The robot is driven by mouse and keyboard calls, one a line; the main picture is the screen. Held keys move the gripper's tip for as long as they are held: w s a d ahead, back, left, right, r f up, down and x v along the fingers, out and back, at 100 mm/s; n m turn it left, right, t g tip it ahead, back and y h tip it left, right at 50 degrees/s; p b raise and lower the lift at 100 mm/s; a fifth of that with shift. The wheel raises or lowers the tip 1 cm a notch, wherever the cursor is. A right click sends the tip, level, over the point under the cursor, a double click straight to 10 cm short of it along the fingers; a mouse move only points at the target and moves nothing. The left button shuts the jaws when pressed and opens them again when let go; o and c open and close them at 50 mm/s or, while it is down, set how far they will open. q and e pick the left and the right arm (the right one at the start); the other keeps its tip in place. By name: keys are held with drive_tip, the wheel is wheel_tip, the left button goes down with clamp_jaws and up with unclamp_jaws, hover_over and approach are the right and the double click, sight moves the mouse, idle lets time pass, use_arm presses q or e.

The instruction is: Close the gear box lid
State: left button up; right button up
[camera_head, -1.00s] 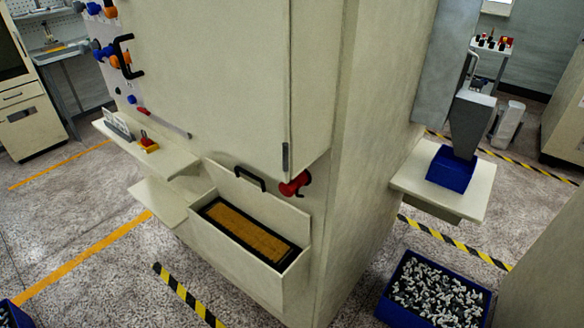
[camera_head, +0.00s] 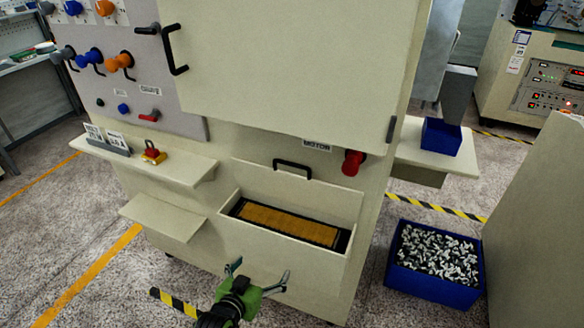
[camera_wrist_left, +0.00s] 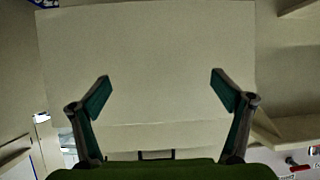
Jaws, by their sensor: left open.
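The gear box (camera_head: 285,238) is a cream box on the lower front of the machine, with its top open. Its lid (camera_head: 325,190) stands raised behind the opening. A black handle (camera_head: 293,165) sits at the lid's upper edge. An orange-brown panel in a dark frame (camera_head: 290,224) shows inside the box. My left gripper (camera_head: 259,272) is open and empty in front of the box, low and apart from the lid. In the left wrist view, its spread fingers (camera_wrist_left: 160,85) face a plain pale panel; I cannot tell which surface that is. My right gripper is not in view.
Two shelves (camera_head: 160,165) jut out left of the box, the upper one holding a red-and-yellow button (camera_head: 153,153). A red knob (camera_head: 353,163) sticks out right of the lid. A blue crate of metal parts (camera_head: 430,285) stands on the floor at right.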

use_arm(q)
drive_tip(key=w+d+r+t+h, duration=0.1)
drive_tip(key=w+r+t, duration=0.1)
drive_tip(key=r, duration=0.6)
drive_tip(key=w+d+r+t, duration=0.1)
drive_tip(key=w+r, duration=0.1)
drive_tip(key=r, duration=0.5)
drive_tip(key=t+h, duration=0.1)
drive_tip(key=t, duration=0.1)
approach(292, 165)
drive_tip(key=a+v, duration=0.1)
drive_tip(key=v, duration=0.2)
drive_tip(key=shift+m, duration=0.4)
drive_tip(key=x, duration=0.4)
drive_tip(key=p+x, duration=0.1)
drive_tip(key=x, duration=0.9)
drive_tip(key=shift+s+d+f, duration=0.15)
drive_tip(key=shift+d+f, duration=0.05)
drive_tip(key=shift+d, duration=0.1)
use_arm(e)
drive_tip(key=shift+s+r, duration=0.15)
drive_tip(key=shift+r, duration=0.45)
